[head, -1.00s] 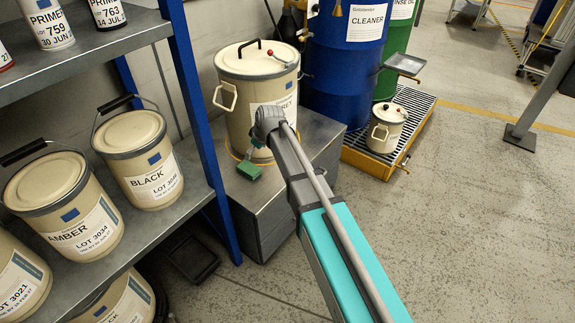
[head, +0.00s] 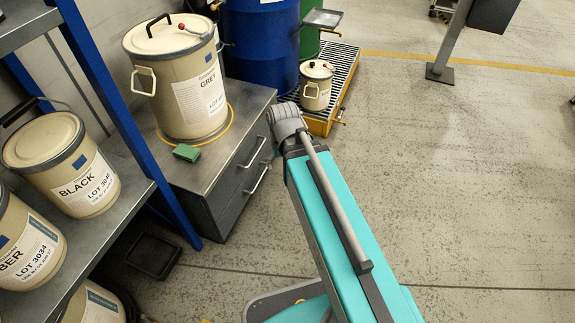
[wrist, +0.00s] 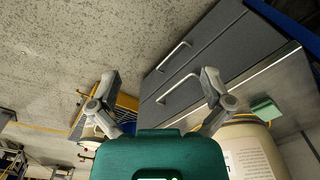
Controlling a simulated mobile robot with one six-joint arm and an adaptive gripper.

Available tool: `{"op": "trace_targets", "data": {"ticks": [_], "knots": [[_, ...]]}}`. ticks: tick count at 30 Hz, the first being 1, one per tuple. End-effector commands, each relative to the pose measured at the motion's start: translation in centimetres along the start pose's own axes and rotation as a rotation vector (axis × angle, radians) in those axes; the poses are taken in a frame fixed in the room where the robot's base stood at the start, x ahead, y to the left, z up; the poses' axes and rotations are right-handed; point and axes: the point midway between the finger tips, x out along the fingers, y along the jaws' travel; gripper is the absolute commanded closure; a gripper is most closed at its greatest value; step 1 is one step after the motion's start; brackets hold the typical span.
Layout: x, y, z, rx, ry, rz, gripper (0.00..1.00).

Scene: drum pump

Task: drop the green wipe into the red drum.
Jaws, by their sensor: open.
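A small green block-like thing, which looks like the green wipe (head: 186,152), lies on the grey cabinet top in front of the GREY pail. It also shows at the right of the wrist view (wrist: 265,109). My gripper (wrist: 160,88) is open, with its two fingers spread wide and nothing between them. It is apart from the wipe, off to the side of the cabinet. In the head view my arm's end is right of the cabinet and the fingers are hidden. No red drum shows in either view.
The GREY pail (head: 175,85) stands on the cabinet (head: 235,150). A blue drum (head: 262,45), part of a green drum (head: 312,40) and a small cream can (head: 317,88) are on or behind a yellow grated pallet (head: 345,75). A shelf with pails is at left.

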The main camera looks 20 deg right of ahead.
Motion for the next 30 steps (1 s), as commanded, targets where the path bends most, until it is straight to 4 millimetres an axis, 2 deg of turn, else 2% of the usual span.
{"op": "trace_targets", "data": {"ticks": [1, 3, 17, 24, 30], "knots": [[-0.02, 0.5, 0.93, 0.024, -0.007, 0.006, 0.0], [-0.03, 0.91, 1.39, 0.044, -0.015, 0.011, 0.0], [-0.03, 0.99, 1.38, 0.05, -0.017, 0.012, 0.0], [-0.03, 0.98, 1.37, 0.05, -0.017, 0.012, 0.43], [-0.03, 0.98, 1.37, 0.049, -0.017, 0.012, 0.43]]}}
